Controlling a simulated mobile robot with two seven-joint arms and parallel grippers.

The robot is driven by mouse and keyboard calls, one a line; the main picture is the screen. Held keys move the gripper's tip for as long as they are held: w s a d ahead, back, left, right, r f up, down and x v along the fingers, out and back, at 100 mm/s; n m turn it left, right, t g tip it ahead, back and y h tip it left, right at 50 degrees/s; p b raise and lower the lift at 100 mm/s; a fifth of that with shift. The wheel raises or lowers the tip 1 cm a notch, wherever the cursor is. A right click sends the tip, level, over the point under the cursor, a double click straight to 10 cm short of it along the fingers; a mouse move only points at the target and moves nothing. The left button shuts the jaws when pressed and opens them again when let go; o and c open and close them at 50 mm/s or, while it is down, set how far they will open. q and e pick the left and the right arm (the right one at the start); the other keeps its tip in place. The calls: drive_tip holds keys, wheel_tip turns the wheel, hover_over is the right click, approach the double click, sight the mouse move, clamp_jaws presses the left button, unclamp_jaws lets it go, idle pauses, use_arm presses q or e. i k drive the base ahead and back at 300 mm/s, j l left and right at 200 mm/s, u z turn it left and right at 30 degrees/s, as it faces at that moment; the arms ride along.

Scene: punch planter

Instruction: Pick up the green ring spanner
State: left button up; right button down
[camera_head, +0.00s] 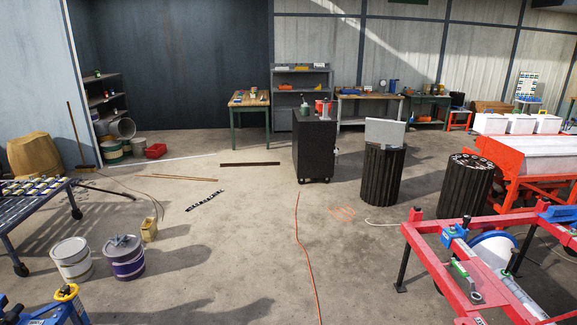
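A spanner-like tool with a green part and a grey ring end (475,297) lies on a red plate of the red frame (425,250) at the lower right. It is small in the head view, so I cannot be sure it is the green ring spanner. Its ring end points toward the bottom of the picture. Neither of my grippers shows clearly in this view, and nothing is seen touching the tool.
A white drum and a purple-banded drum (125,262) stand at the lower left beside a rack table (38,205). A black cabinet (315,148) and two dark ribbed bins (465,190) stand farther back. An orange cable (305,250) crosses the open middle floor.

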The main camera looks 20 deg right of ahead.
sight(453, 262)
drive_tip(key=i+l+z, duration=0.1)
drive_tip(key=i+z, duration=0.7)
drive_tip(key=i+j+z, duration=0.1)
drive_tip(key=i+z, duration=0.3)
drive_tip(key=i+l+z, duration=0.15)
drive_tip(key=i+z, duration=1)
drive_tip(key=z, duration=0.15)
drive_tip(key=i+j+z, duration=0.1)
drive_tip(key=z, duration=0.65)
